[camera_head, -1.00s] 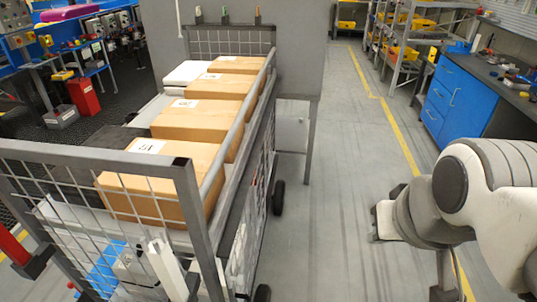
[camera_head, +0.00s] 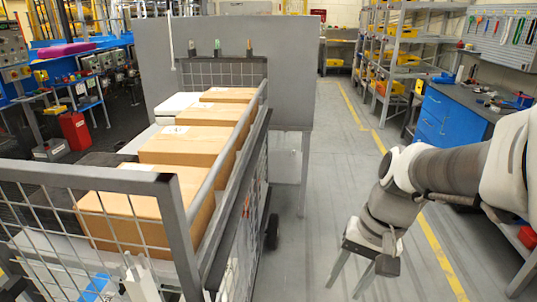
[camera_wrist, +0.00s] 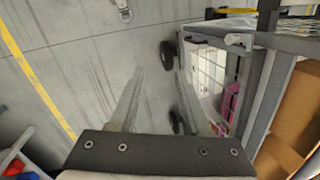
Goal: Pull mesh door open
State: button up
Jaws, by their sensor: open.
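A mesh panel (camera_head: 245,235) with a grey frame runs along the right side of the boxed cart; it looks closed, and I take it for the door. In the wrist view the mesh (camera_wrist: 212,75) is right of my fingers, with a pale metal bracket (camera_wrist: 238,40) near its upper corner. Another mesh panel (camera_head: 50,215) closes the near end of the cart. My gripper (camera_head: 352,268) is open and empty, pointing down in the aisle right of the cart, apart from the mesh. Both fingers (camera_wrist: 160,100) show in the wrist view with bare floor between them.
Several cardboard boxes (camera_head: 190,143) lie inside the cart. Black wheels (camera_head: 272,232) stand under its right side. A grey partition (camera_head: 300,75) rises behind it. A blue cabinet (camera_head: 445,118) and shelves (camera_head: 395,60) line the right. The aisle floor (camera_head: 330,180) is clear.

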jog(key=w+a+f+m+g+y+b, duration=0.1)
jog(key=w+a+f+m+y+b, duration=0.25)
jog(key=f, duration=0.95)
jog(key=w+f+m+y+b, duration=0.2)
jog(key=f+m+y+b, duration=0.4)
jog(key=f, duration=0.7)
jog(key=w+a+f+m+g+y+b, duration=0.15)
jog(key=f+m+y+b, duration=0.35)
jog(key=f, duration=0.8)
jog(key=shift+n+t+y, duration=0.25)
jog(key=shift+n+y, duration=0.1)
jog(key=shift+n, duration=0.4)
jog(key=a, duration=0.5)
jog(key=a+b, duration=0.1)
jog(key=a, duration=0.4)
jog(key=s+a, duration=0.1)
jog(key=a, duration=0.5)
jog(key=shift+s+a+r+b, duration=0.1)
jog(key=shift+r+b, duration=0.2)
grip_shut()
